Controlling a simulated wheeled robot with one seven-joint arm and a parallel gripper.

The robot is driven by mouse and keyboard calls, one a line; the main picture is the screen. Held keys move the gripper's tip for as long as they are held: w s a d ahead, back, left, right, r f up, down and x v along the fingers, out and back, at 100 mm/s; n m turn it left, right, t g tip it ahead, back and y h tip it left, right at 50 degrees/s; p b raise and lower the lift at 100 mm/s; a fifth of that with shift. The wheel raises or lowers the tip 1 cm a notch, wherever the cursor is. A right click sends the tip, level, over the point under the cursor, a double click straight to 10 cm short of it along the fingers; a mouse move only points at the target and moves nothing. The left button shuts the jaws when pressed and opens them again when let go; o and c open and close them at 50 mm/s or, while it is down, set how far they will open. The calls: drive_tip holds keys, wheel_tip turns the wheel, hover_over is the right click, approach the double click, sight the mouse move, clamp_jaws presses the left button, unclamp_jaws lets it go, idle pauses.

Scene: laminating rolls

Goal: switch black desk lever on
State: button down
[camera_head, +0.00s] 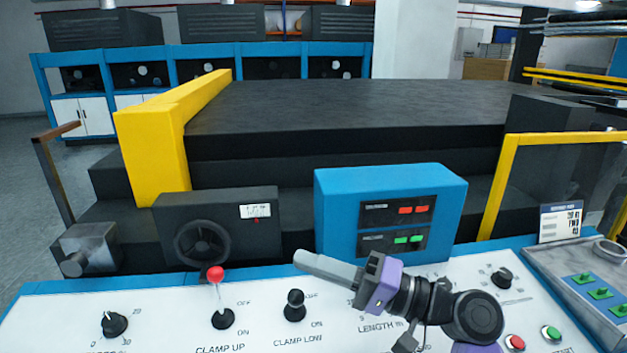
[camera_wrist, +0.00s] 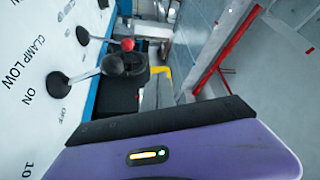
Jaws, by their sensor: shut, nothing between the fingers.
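The black desk lever (camera_head: 295,305), with a rounded black knob, stands on the white panel above the CLAMP LOW label. In the wrist view the lever (camera_wrist: 116,65) leans away from the ON mark, toward the OFF side. My gripper (camera_head: 298,258) is shut and empty. Its grey fingers point left, and in the head view their tips appear just above the black knob. I cannot tell whether they touch it.
A red-knobbed lever (camera_head: 217,295) marked CLAMP UP stands left of the black lever. A rotary knob (camera_head: 114,324) is farther left. Red and green buttons are at right.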

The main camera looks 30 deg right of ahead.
wheel_tip(320, 180, up, 15)
drive_tip(key=shift+d+f+p, duration=0.15)
drive_tip(key=shift+p, duration=0.25)
drive_tip(key=shift+w, duration=0.1)
